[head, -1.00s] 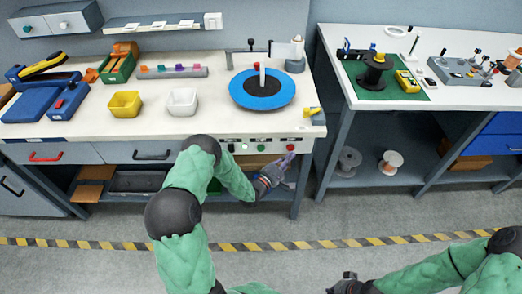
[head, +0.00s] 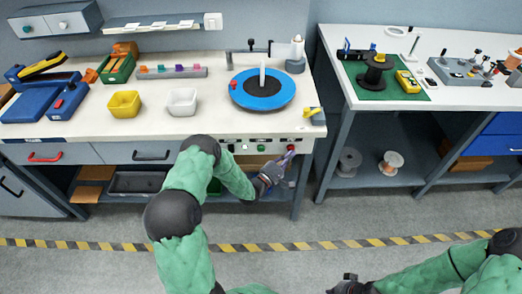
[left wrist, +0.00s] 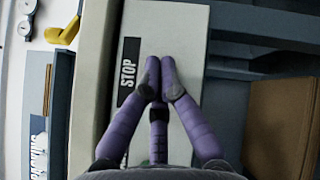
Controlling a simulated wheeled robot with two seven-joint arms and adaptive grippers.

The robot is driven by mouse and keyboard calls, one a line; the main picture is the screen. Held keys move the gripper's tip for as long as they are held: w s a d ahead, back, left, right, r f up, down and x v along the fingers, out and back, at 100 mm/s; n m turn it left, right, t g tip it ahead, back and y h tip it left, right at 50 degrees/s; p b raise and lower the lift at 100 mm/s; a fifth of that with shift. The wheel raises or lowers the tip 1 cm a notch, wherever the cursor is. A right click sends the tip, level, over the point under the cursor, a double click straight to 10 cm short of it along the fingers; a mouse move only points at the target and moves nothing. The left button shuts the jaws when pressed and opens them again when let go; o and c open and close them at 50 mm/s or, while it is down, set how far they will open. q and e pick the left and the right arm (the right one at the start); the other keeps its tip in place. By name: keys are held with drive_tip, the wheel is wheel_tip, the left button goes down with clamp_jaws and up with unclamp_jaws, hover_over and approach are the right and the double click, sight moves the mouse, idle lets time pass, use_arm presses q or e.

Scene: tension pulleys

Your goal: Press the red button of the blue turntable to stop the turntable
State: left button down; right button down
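The blue turntable (head: 262,91) with a dark centre and a white upright post stands on the left workbench. A small red piece (head: 234,84) sits at its left rim. The red button (head: 291,147) is on the bench's front panel, partly covered by my left gripper (head: 290,151). In the left wrist view the purple fingers (left wrist: 159,72) come together at the tips, beside the STOP label (left wrist: 128,72); they hide the button, so contact cannot be told. My right gripper (head: 343,284) is low in the head view, its fingers unclear.
A green button (head: 261,147) and other controls lie left on the same panel. A yellow bin (head: 124,104) and a white bin (head: 182,102) stand on the bench. A second workbench (head: 450,99) is at right. The floor in front is clear.

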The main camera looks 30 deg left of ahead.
use_arm(q)
drive_tip(key=shift+w+a, duration=0.25)
drive_tip(key=shift+w, duration=0.1)
idle(0.7)
drive_tip(key=shift+s, duration=0.1)
drive_tip(key=shift+s+d, duration=0.45)
drive_tip(key=shift+s, duration=0.15)
drive_tip(key=shift+s+d, duration=0.1)
drive_tip(key=s, duration=0.1)
drive_tip(key=s+d, duration=0.1)
drive_tip(key=s+d+p, duration=0.1)
drive_tip(key=s, duration=0.1)
drive_tip(key=shift+d, duration=0.25)
idle(0.3)
idle(0.4)
